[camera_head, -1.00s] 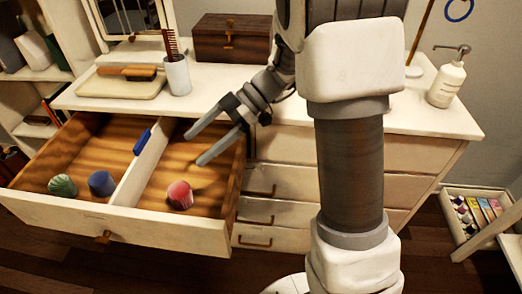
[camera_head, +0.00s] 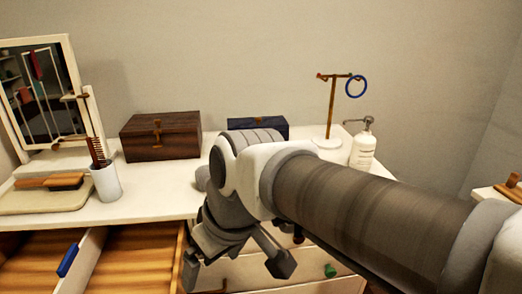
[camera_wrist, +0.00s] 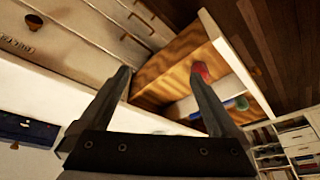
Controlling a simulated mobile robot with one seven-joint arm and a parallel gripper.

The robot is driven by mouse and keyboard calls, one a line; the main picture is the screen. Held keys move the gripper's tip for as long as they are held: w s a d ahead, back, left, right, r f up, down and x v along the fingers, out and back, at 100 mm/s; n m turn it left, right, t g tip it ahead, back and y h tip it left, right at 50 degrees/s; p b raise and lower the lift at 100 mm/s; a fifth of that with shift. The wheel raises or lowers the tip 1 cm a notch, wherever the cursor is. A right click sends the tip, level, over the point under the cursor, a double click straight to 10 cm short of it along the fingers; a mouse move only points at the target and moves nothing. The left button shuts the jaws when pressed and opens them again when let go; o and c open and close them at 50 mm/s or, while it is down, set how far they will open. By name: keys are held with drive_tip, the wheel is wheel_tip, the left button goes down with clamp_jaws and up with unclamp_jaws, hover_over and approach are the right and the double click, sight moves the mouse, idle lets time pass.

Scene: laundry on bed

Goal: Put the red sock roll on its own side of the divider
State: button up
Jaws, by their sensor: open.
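The red sock roll (camera_wrist: 201,71) lies in the open drawer (camera_wrist: 205,24), in the wooden compartment on one side of the white divider (camera_wrist: 228,89). In the wrist view it appears just beyond the right fingertip.
The dresser top (camera_head: 150,206) holds a mirror (camera_head: 40,100), a cup with a comb (camera_head: 106,184), a brush on a tray (camera_head: 45,200), a brown box (camera_head: 160,137), a blue box (camera_head: 258,126), a ring stand (camera_head: 330,110) and a pump bottle (camera_head: 362,150). Closed drawers are below.

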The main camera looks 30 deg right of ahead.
drive_tip(key=d+m+t, duration=0.1)
drive_tip(key=s+d+r+m+h, duration=0.1)
drive_tip(key=m, duration=0.1)
drive_tip(key=shift+t, duration=0.4)
drive_tip(key=shift+r, duration=0.1)
